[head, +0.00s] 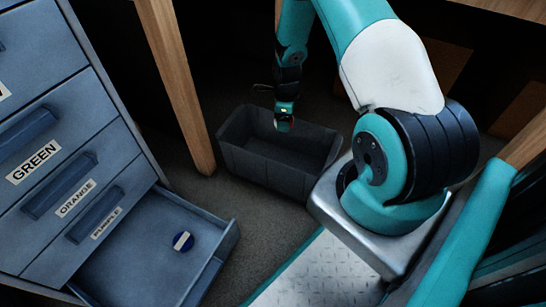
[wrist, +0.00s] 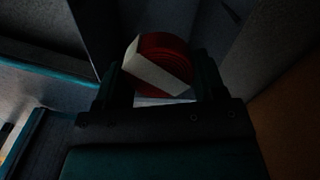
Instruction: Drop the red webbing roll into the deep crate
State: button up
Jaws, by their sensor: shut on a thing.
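The deep crate (head: 265,167) is a dark grey open box on the floor, in the middle of the head view. My gripper (head: 284,122) points down over the crate's opening, near its far side. In the wrist view my gripper (wrist: 160,85) is shut on the red webbing roll (wrist: 168,52), which has a pale band across it. The roll sits between the two fingers. In the head view the roll is too small and dark to make out clearly. The wrist view is dim, and grey surfaces lie beyond the roll.
A blue drawer cabinet (head: 75,130) with labelled drawers stands at the left. A wooden post (head: 177,85) stands just left of the crate.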

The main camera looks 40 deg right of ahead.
jog(key=shift+s+d+f+m+b, duration=0.15)
jog(key=shift+d+f+m+b, duration=0.2)
jog(key=shift+f, duration=0.2)
notch_tip(320, 180, down, 5)
jog(key=b, duration=0.5)
jog(key=shift+a+f, duration=0.15)
jog(key=shift+f, duration=0.05)
jog(key=o, duration=1)
jog(key=shift+r, duration=0.15)
notch_tip(320, 180, up, 17)
jog(key=p, duration=0.8)
jog(key=shift+r, duration=0.15)
